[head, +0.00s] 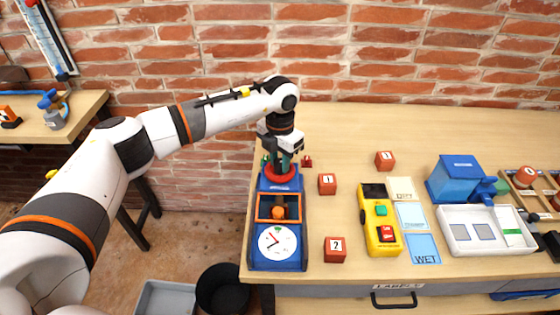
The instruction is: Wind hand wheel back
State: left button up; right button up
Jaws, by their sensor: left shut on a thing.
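A blue test machine (265,228) stands at the left end of the wooden bench, with a white dial (278,242) on its front. An orange-framed opening behind the dial holds a small orange-brown piece (278,212). The red hand wheel (280,178) is at the machine's far end. My left gripper (284,162) points down over the wheel, with its fingers shut at the wheel's middle. The fingers and wrist hide part of the wheel and its hub. My right gripper is not in view.
A yellow tester (380,222), coloured cards (422,248), a blue device (458,180) and a white tray (488,230) are farther right. A black bin (222,290) stands on the floor at left. The bench's back is clear.

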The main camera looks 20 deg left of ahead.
aim_at(280, 162)
pick_arm(q)
jog(key=n, duration=0.4)
jog(key=shift+n+b, duration=0.3)
jog(key=n, duration=0.4)
jog(key=shift+n, duration=0.3)
jog(key=n, duration=0.4)
jog(key=shift+n, duration=2.3)
jog(key=o, duration=1)
notch_tip(280, 162, up, 12)
jog(key=shift+r+b, duration=0.1)
jog(key=shift+b, duration=0.75)
